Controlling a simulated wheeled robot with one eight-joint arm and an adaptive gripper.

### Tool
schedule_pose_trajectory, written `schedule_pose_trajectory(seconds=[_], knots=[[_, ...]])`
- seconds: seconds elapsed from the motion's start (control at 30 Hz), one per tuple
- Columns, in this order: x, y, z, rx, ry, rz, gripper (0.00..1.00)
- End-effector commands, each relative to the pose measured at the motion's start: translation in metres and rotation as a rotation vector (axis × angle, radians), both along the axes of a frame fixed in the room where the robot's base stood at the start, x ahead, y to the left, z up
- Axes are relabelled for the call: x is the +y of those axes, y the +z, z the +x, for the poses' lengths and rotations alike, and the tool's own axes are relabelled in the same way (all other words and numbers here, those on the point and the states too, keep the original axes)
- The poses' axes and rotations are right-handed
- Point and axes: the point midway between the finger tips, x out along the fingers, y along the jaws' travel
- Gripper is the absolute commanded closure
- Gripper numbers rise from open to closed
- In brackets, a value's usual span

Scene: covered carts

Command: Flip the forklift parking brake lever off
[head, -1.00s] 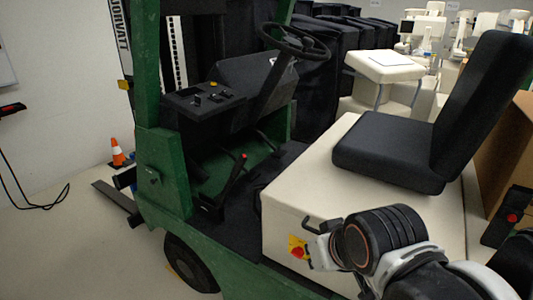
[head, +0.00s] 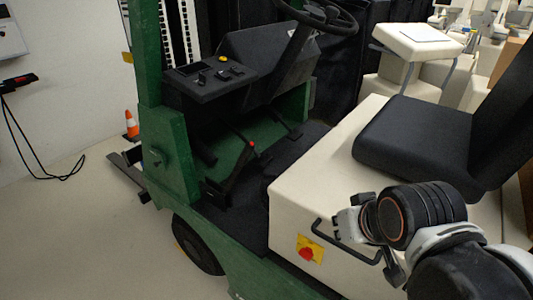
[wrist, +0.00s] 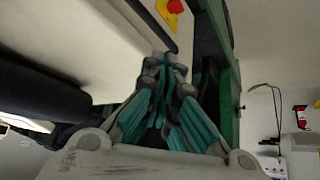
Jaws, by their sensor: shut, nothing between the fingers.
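The parking brake lever (head: 236,170) is a black lever with a red tip, tilted up from the forklift's floor in front of the seat base in the head view. The green forklift (head: 175,165) fills the middle of that view. My wrist (head: 405,215) is at the lower right, beside the cream seat base and well apart from the lever; my fingertips are not clear there. In the wrist view my gripper (wrist: 170,68) has its teal-padded fingers together, with nothing between them. I cannot make out the lever for certain in the wrist view.
A black grab handle (head: 345,243) and a yellow-and-red switch (head: 309,249) are on the seat base (head: 300,195), close to my wrist. The steering wheel (head: 318,14) and dash (head: 210,82) stand beyond the lever. An orange cone (head: 131,124) is by the wall.

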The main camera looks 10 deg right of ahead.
Motion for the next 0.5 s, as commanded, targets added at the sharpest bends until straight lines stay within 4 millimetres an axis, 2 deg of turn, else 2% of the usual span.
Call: schedule_pose_trajectory(seconds=[0.17,0.5], knots=[[0.003,0.011,0.012,0.013,-0.081,0.083,1.0],[0.018,0.041,0.072,0.107,-0.505,0.495,1.0]])
